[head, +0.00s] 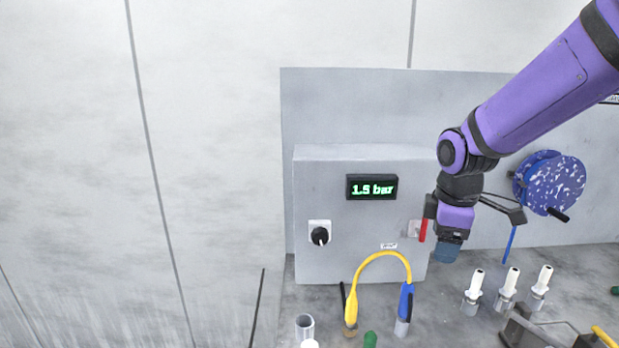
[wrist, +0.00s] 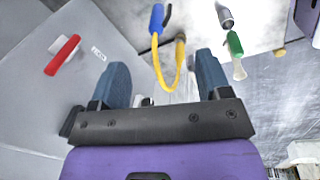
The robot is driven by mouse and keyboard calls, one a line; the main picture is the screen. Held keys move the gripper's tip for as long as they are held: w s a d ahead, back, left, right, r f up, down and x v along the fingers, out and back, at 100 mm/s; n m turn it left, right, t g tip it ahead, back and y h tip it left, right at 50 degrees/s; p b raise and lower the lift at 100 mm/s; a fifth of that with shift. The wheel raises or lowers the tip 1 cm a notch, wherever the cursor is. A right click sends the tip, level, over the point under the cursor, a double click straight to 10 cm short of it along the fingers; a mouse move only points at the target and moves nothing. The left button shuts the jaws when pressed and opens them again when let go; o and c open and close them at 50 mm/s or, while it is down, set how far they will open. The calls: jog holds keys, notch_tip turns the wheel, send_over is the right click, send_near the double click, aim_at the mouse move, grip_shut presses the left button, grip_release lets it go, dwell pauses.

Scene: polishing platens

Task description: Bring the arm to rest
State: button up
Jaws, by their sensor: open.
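My purple arm reaches in from the upper right in the head view. My gripper (head: 447,252) points down in front of the right side of a grey box (head: 330,240), next to a red lever (head: 423,230). In the wrist view my gripper (wrist: 162,80) shows two blue fingers spread apart with nothing between them. The yellow hose (wrist: 162,78) shows beyond the fingertips; I cannot tell how far. The red lever also shows in the wrist view (wrist: 62,54), left of the fingers and apart from them.
The box carries a display (head: 372,187) reading 1.5 bar and a black knob (head: 319,236). The yellow hose (head: 380,254) arches in front of it. Several white nozzles (head: 508,284) stand at the right. A blue speckled reel (head: 550,182) hangs on the back panel (head: 340,100).

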jog(key=s+d+r+m+t, duration=0.1)
jog(key=s+r+m, duration=0.4)
jog(key=s, duration=0.5)
jog(key=s+d+r+m+t, duration=0.2)
jog(key=s+r+m, duration=0.4)
jog(key=s+m, duration=0.3)
jog(key=shift+s+d+r+t, duration=0.3)
jog(key=shift+s+d, duration=0.25)
jog(key=shift+d, duration=0.3)
